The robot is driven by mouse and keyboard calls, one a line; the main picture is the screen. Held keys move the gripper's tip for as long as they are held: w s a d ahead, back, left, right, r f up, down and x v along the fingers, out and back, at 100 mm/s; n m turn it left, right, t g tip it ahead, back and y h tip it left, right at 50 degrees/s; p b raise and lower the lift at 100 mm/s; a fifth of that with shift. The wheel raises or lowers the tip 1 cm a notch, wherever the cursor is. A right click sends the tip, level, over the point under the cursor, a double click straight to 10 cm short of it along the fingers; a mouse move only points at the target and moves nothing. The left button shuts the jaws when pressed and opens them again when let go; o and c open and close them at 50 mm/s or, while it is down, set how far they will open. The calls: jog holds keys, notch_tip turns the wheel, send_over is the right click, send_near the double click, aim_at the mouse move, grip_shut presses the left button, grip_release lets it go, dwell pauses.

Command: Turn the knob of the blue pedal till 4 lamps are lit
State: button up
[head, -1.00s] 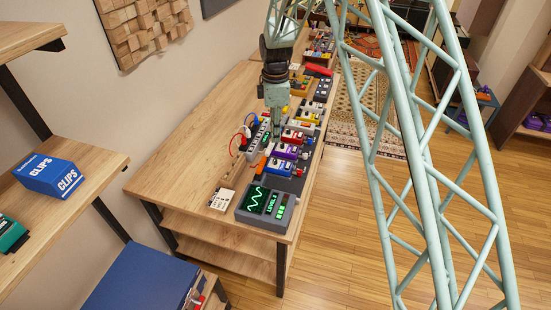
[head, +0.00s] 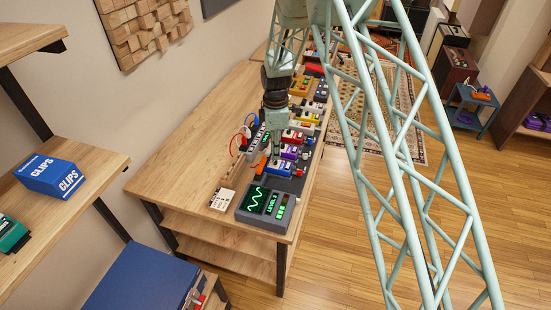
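The blue pedal (head: 284,172) lies at the near end of the row of pedals on the wooden table. My gripper (head: 276,159) points down at the blue pedal, with its fingertips at or just above the pedal's top. The knob is hidden or too small to make out, and I cannot tell whether the fingers touch it. The fingers are too small to tell open from shut. A grey meter box (head: 263,219) stands in front of the blue pedal. Its screen shows a green wave, the text "LEVEL 3" and a column of lit green lamps (head: 282,207).
Purple (head: 289,152), red and yellow pedals stand behind the blue one. A power strip with cables (head: 256,138) runs along their left. A small white card (head: 222,200) lies left of the meter. The table's left part is bare.

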aim_at(275, 162)
jog(key=shift+f, duration=2.1)
jog(key=shift+c, duration=0.4)
jog(key=c, duration=0.5)
